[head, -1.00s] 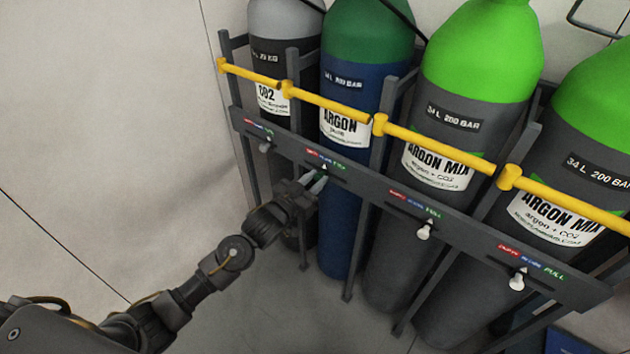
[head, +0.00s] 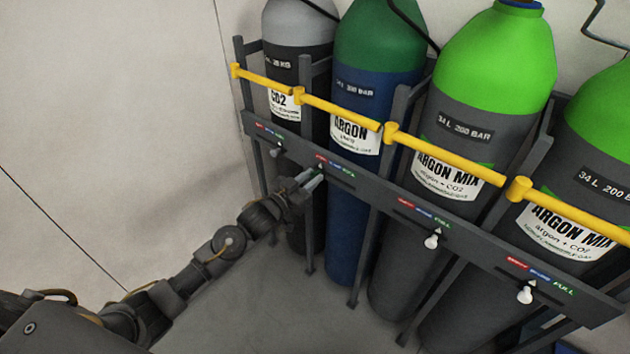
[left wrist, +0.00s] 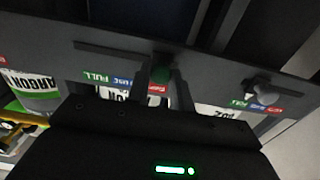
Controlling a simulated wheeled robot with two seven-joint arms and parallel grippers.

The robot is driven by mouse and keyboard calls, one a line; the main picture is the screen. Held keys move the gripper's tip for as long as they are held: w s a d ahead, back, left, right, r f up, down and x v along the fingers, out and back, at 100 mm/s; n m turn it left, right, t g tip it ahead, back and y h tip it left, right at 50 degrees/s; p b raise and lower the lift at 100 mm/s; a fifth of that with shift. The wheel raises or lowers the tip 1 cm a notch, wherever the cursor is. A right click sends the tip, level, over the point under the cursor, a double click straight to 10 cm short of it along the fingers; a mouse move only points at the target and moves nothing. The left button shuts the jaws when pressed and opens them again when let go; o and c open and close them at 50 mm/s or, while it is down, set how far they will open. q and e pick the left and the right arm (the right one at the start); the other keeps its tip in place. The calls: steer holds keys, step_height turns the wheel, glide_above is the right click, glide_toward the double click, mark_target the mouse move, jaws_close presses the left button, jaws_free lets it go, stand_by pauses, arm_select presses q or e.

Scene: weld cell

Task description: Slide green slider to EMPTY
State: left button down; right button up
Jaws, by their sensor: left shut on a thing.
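The green slider knob (left wrist: 161,74) sits between the fingers of my left gripper (left wrist: 164,82) in the left wrist view. In the head view my left gripper (head: 314,180) is shut on it at the dark rail (head: 385,195), in front of the blue argon cylinder (head: 345,215). The fingers hide most of the knob there. The slider's white pointer (head: 320,166) is beneath the red EMPTY label (head: 321,157); the red label also shows by the knob in the left wrist view (left wrist: 157,88). My right gripper is not in view.
Other sliders with pale knobs are on the same rail: one at the left (head: 277,151) and two at the right (head: 432,241), (head: 525,294). A yellow bar (head: 340,108) runs above the rail, before the cylinders. The floor in front is clear.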

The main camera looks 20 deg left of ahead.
arm_select(q)
steer(key=c, duration=1.5)
jaws_free()
steer(key=shift+w+a, duration=0.15)
steer(key=shift+a, duration=0.2)
steer(key=shift+o, duration=1.3)
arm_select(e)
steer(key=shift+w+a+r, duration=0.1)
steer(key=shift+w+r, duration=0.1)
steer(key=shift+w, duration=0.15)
arm_select(q)
steer(key=shift+d, duration=0.15)
steer(key=shift+s+a+f, duration=0.1)
steer(key=shift+s+a, duration=0.1)
steer(key=shift+s, duration=0.3)
steer(key=v, duration=1)
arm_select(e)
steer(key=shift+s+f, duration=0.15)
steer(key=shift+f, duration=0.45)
arm_select(q)
steer(key=shift+d, duration=0.1)
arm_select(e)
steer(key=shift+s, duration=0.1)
